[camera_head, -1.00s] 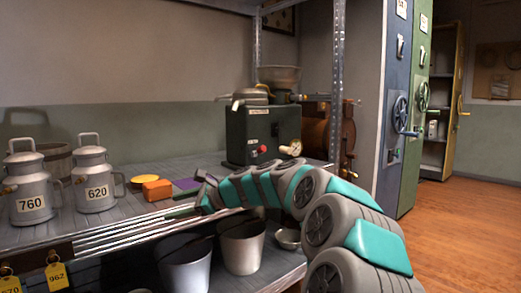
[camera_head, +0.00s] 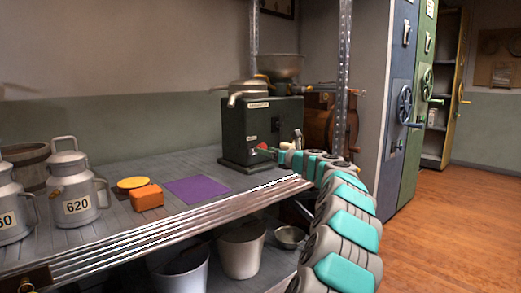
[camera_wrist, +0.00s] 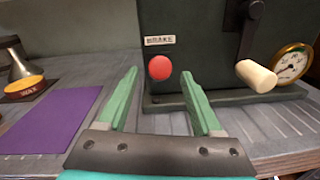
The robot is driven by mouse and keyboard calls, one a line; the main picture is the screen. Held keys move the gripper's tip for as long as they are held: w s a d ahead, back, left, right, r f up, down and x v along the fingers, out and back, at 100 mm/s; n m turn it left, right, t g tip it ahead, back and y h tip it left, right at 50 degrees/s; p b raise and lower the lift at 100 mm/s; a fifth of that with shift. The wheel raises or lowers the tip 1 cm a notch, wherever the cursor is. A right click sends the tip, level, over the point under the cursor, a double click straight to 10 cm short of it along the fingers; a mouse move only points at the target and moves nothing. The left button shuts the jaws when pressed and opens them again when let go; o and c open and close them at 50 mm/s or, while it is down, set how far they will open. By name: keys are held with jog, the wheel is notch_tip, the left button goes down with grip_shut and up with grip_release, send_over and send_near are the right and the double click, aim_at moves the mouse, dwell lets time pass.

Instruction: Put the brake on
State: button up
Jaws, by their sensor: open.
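The dark green machine (camera_head: 245,130) stands on the shelf, and its front fills the top of the wrist view (camera_wrist: 205,60). A label reading BRAKE (camera_wrist: 160,40) sits on that front. Just below it is a round red knob (camera_wrist: 160,67), seen also in the head view (camera_head: 262,147). My gripper (camera_wrist: 160,82) is open and empty, and points at the machine. In the wrist view, the knob appears between and just beyond the two green fingertips. I cannot tell whether they touch the machine. The gripper is partly hidden in the head view (camera_head: 276,151).
Right of the knob are a crank with a cream handle (camera_wrist: 256,76) and a brass gauge (camera_wrist: 292,62). A metal post (camera_head: 343,90) stands near my arm.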

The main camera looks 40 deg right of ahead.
jog(key=w, duration=0.2)
jog(key=shift+w, duration=0.9)
jog(key=shift+a, duration=0.1)
grip_shut()
dwell(0.8)
